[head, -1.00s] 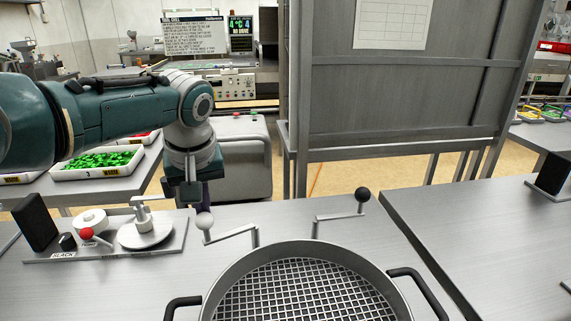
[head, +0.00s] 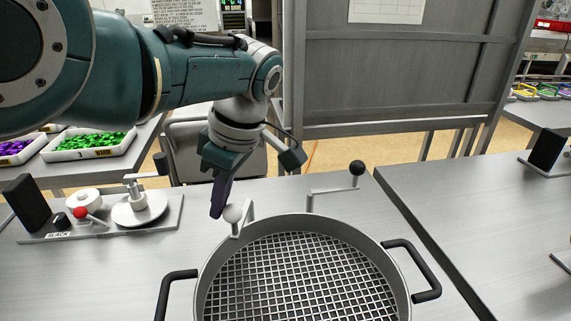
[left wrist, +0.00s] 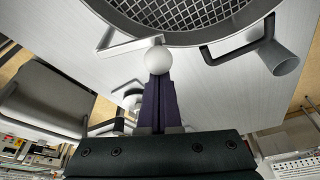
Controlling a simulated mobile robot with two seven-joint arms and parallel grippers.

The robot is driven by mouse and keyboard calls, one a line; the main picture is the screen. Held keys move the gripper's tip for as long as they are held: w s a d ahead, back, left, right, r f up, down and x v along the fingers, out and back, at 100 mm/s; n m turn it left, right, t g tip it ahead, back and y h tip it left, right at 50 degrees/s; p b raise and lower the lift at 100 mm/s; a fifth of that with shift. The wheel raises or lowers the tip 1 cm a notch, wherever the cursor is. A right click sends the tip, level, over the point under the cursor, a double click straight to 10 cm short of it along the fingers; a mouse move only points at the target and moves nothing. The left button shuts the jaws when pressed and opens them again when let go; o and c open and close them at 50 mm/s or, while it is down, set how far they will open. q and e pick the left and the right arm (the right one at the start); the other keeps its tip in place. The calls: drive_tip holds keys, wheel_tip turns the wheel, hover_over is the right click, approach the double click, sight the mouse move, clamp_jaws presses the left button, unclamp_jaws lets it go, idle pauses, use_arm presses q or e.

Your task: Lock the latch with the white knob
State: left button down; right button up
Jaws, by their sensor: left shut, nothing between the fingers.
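The white knob (head: 233,213) sits on the end of a thin crank latch (head: 250,209) at the back left rim of the round pan with a mesh (head: 208,270). The crank now points toward the rim, and the knob is close to it. My left gripper (head: 219,207) is shut and empty, its dark purple fingers pointing down just left of the knob. In the left wrist view the shut fingertips (left wrist: 157,78) are right at the white knob (left wrist: 158,60); whether they touch cannot be told. My right gripper is not in view.
A second crank latch with a black knob (head: 357,168) stands at the back right of the pan. The pan has black side handles (head: 421,272). A fixture plate with a red knob (head: 80,213) lies at the left.

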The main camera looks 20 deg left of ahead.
use_arm(q)
drive_tip(key=shift+d+f, duration=0.1)
drive_tip(key=shift+d, duration=0.15)
drive_tip(key=shift+w+d+b, duration=0.1)
drive_tip(key=shift+d+b, duration=0.3)
drive_tip(key=shift+b, duration=0.05)
drive_tip(key=shift+d, duration=0.1)
wheel_tip(320, 180, up, 9)
drive_tip(key=a+p, duration=0.1)
drive_tip(key=p, duration=0.2)
drive_tip(key=shift+p, duration=0.3)
idle(0.5)
